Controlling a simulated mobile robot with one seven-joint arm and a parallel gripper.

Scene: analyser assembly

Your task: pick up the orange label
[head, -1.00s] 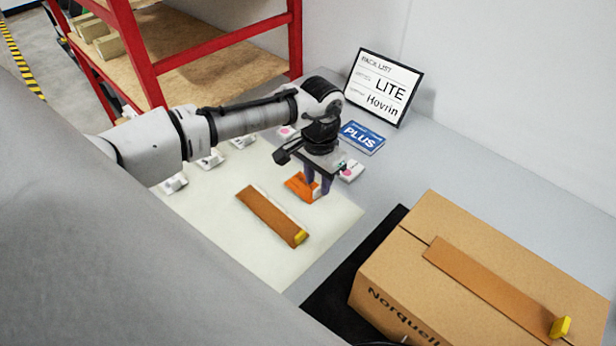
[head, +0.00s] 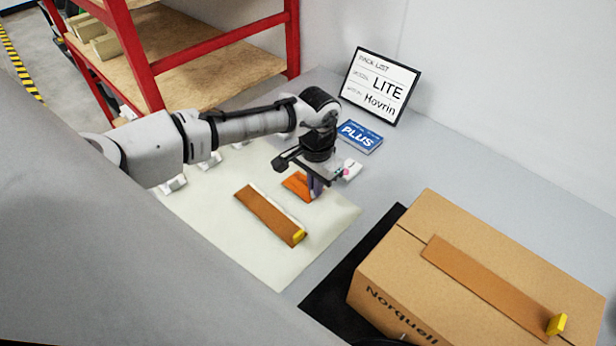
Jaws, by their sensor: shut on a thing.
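The orange label (head: 297,185) is a small flat orange piece at the right part of the pale mat (head: 278,268). The fingers hide that end of the label. The label looks at or very near the mat surface; I cannot tell whether it is clear of it.
A brown strip with a yellow end (head: 268,216) lies on the mat. A blue PLUS card (head: 360,136) and a pack list sign (head: 381,87) are behind my gripper. A cardboard box (head: 400,290) stands at right. White pieces (head: 209,161) lie near my arm.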

